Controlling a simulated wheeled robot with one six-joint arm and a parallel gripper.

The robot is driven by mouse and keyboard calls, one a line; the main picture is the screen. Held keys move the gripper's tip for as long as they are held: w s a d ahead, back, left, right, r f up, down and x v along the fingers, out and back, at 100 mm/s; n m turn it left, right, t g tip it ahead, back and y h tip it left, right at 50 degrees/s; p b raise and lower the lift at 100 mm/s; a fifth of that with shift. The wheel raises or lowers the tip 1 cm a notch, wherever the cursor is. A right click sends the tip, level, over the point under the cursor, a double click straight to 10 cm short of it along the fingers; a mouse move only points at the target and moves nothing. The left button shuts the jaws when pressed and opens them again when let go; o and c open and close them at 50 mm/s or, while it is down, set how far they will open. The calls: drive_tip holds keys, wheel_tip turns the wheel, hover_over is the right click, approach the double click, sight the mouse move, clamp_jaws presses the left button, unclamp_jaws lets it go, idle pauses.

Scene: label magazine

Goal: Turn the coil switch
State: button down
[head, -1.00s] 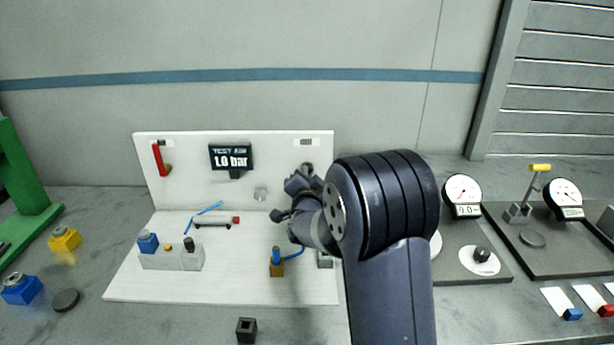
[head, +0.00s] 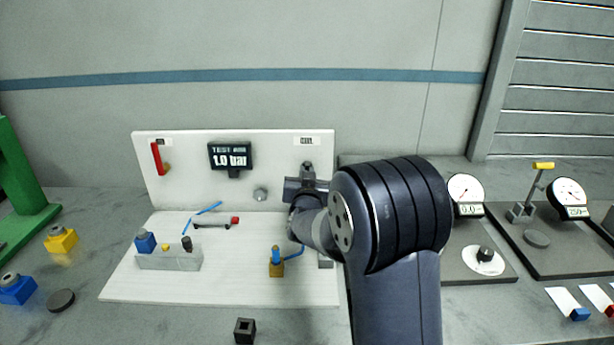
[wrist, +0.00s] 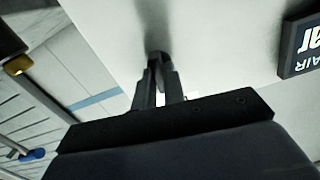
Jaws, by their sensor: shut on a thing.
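The coil switch is a dark knob (head: 307,167) at the upper right of the white panel, below a small label (head: 306,141). My gripper (wrist: 159,72) is at the panel, its two fingers shut on the knob, which shows dark between the fingertips in the wrist view (wrist: 157,57). In the head view my own wrist hides the fingertips and part of the knob. I cannot read which way the switch points.
A display (head: 230,156) reading 1.0 bar is left of the switch, with a red lever (head: 157,158) farther left. A round grey knob (head: 260,194) is below. A blue-handled brass valve (head: 277,265) stands on the panel's base. Gauges (head: 465,188) are at right.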

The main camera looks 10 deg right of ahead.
drive_tip(key=shift+n, duration=0.6)
drive_tip(key=c, duration=1.5)
unclamp_jaws()
drive_tip(key=s, duration=0.3)
drive_tip(key=s+a, duration=0.1)
drive_tip(key=s, duration=0.3)
drive_tip(key=s+a+b, duration=0.1)
drive_tip(key=s, duration=0.2)
drive_tip(key=shift+s+a, duration=0.1)
drive_tip(key=shift+s, duration=0.15)
drive_tip(key=shift+w, duration=0.1)
